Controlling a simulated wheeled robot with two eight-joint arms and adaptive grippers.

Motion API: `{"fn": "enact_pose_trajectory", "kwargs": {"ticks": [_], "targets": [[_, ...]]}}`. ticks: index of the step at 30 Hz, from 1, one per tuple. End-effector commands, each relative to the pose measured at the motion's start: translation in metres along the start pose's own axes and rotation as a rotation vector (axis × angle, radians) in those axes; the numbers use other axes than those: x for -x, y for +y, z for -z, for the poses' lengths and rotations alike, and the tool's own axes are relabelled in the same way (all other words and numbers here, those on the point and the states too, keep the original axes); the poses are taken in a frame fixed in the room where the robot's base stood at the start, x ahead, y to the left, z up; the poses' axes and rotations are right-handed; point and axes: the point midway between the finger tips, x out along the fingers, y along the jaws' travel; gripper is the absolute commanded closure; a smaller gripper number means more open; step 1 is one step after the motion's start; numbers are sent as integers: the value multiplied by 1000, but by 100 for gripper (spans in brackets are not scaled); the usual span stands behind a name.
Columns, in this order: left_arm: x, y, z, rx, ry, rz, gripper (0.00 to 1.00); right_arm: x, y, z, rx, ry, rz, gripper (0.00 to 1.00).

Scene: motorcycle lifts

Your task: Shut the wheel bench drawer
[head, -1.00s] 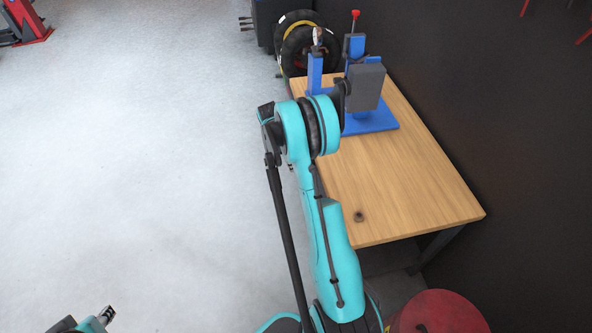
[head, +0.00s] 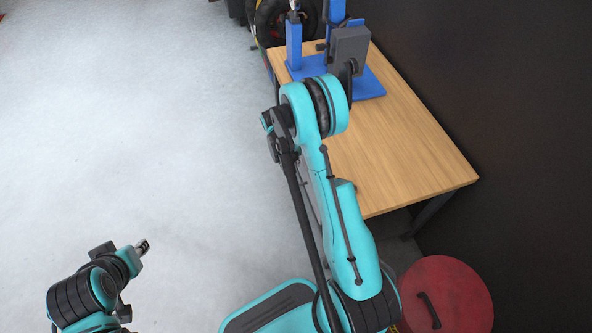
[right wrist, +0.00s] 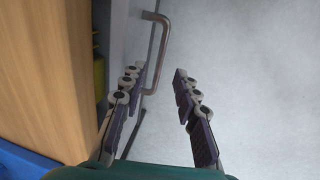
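The wheel bench (head: 415,150) has a wooden top and stands right of centre in the head view; its drawer is hidden there. In the right wrist view, the grey drawer (right wrist: 122,32) stands open beside the wooden top, with something yellow inside. Its U-shaped metal handle (right wrist: 164,50) is just ahead of the fingertips. My right gripper (right wrist: 160,74) is open and empty, its left finger close to the handle's lower end; contact is unclear. My right arm hides this gripper in the head view. My left gripper (head: 143,247) is over the floor at lower left, away from the bench; its opening is unclear.
A blue stand (head: 372,84) with a grey block is on the bench's far end. A tyre (head: 270,22) stands behind it. The floor on the left is clear.

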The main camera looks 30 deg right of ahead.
Motion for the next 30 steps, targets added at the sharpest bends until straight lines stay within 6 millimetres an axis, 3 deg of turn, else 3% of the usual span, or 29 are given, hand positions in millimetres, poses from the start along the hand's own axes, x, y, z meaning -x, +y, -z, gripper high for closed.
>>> {"fn": "enact_pose_trajectory", "kwargs": {"ticks": [1,7,19,22,23,30], "targets": [[-6,0,-4,0,0,0,69,-13,0,0,-1,0,0,69],[-15,0,-11,0,0,0,69,-40,0,0,1,0,0,69],[-16,0,-12,0,0,0,69,-47,1,0,2,0,0,69],[-16,0,-12,0,0,0,69,-47,1,0,2,0,0,96],[-16,0,-12,0,0,0,69,-47,1,0,2,0,0,100],[-17,0,-12,0,0,0,69,-48,2,0,1,0,0,100]]}}
